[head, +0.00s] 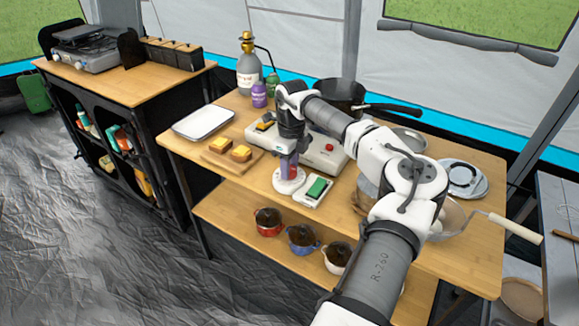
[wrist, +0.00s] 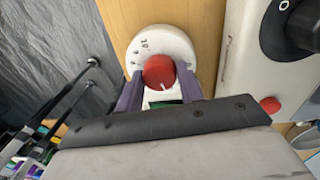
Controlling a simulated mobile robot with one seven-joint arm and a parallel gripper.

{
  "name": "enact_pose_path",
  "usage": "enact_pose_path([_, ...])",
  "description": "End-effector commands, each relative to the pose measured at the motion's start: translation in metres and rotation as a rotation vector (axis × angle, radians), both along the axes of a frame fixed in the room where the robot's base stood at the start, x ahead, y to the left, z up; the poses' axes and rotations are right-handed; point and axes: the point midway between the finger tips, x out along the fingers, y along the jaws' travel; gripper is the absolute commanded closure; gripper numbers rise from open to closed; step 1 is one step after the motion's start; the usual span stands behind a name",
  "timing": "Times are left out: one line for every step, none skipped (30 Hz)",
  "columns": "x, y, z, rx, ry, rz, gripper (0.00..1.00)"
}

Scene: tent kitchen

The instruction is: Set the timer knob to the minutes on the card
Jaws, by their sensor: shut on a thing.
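The timer is a round white dial (head: 288,184) at the table's front edge. In the wrist view its white face (wrist: 172,40) has small dark marks, not all readable, and a red knob (wrist: 158,70) in its middle. A white pointer line on the knob points toward the bottom of the picture, slightly right. My gripper (head: 289,165) reaches down over the timer. In the wrist view its purple fingers (wrist: 160,79) are shut on the knob from left and right. The lower part of the dial is hidden. I can make out no card with readable minutes.
A white item with a green top (head: 317,188) lies right beside the timer. A white appliance (head: 326,154) with a red button stands just behind. A board with yellow-topped food (head: 232,155) and a white tray (head: 203,122) are at left.

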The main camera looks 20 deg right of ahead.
Motion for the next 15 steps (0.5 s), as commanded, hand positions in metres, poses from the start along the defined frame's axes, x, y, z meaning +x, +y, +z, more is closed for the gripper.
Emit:
enact_pose_path([-0.0003,-0.0010,0.0000,-0.002,-0.001,-0.044,0.86])
enact_pose_path([-0.0003,-0.0012,0.0001,-0.002,0.000,-0.071,0.86])
enact_pose_path([-0.0004,-0.0013,0.0002,-0.002,0.000,-0.106,0.86])
enact_pose_path([-0.0004,-0.0013,0.0002,-0.002,-0.001,-0.132,0.86])
enact_pose_path([-0.0004,-0.0013,0.0003,-0.002,0.000,-0.156,0.86])
enact_pose_path([-0.0004,-0.0013,0.0003,-0.002,0.000,-0.188,0.86])
enact_pose_path([-0.0004,-0.0013,0.0003,-0.002,-0.001,-0.210,0.86])
enact_pose_path([-0.0005,-0.0013,0.0003,-0.002,-0.001,-0.232,0.86])
enact_pose_path([-0.0005,-0.0013,0.0003,-0.002,-0.001,-0.260,0.86])
enact_pose_path([-0.0005,-0.0013,0.0002,-0.002,-0.001,-0.280,0.86])
enact_pose_path([-0.0005,-0.0013,0.0002,-0.002,-0.001,-0.298,0.86])
enact_pose_path([-0.0006,-0.0013,0.0001,-0.002,-0.001,-0.322,0.86])
enact_pose_path([-0.0006,-0.0012,0.0001,-0.002,-0.001,-0.338,0.86])
enact_pose_path([-0.0007,-0.0013,0.0001,-0.002,-0.001,-0.353,0.86])
enact_pose_path([-0.0007,-0.0013,0.0001,-0.002,-0.001,-0.371,0.86])
